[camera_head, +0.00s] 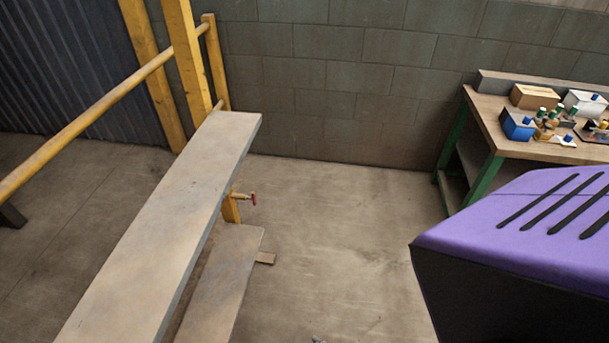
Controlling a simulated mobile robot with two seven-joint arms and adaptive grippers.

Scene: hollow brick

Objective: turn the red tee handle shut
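A small red tee handle (253,199) sticks out to the right on a short yellowish stem from a yellow post (231,208). The post stands beside the right edge of a long plank (165,235). The handle is small in the view, and how far it is turned cannot be told. Neither of my grippers can be made out in the head view. A tiny grey thing (318,340) shows at the bottom edge, too cut off to identify.
A lower plank (222,285) lies beneath the long one. A yellow rail (95,112) runs at left. A purple slotted body (530,215) fills the lower right. A workbench (485,118) with boxes and bottles stands behind it. The concrete floor (335,225) right of the handle is clear.

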